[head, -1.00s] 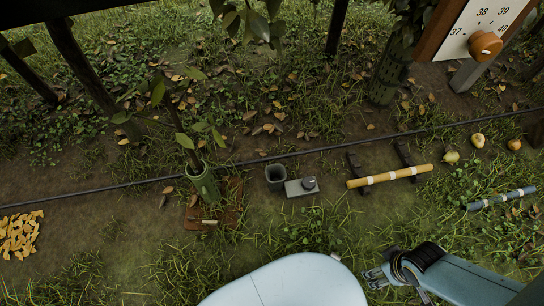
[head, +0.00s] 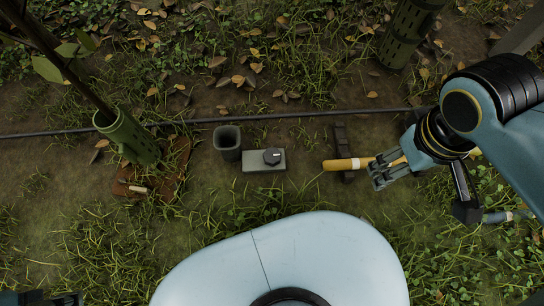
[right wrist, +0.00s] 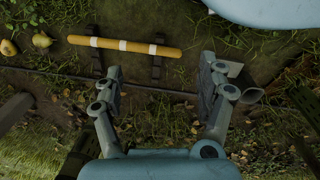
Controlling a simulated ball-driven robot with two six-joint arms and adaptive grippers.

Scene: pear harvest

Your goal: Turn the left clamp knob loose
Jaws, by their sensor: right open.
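No part is plainly marked as the left clamp. A yellow pole (head: 345,164) with white bands lies across dark brackets; the left bracket (head: 341,137) shows, the other is hidden by my arm. My right gripper (head: 379,172) is open and empty, right of the box and over the pole. In the right wrist view the pole (right wrist: 105,45) lies beyond the open fingers (right wrist: 160,66). My left gripper cannot be made out.
A grey cup (head: 228,142) stands left of the box. A sapling in a green mesh sleeve (head: 128,138) stands further left on a rusty plate (head: 130,188). A thin dark hose (head: 300,115) runs behind. A blue-grey tube (head: 497,217) lies right. Pears (right wrist: 42,40) show in the wrist view.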

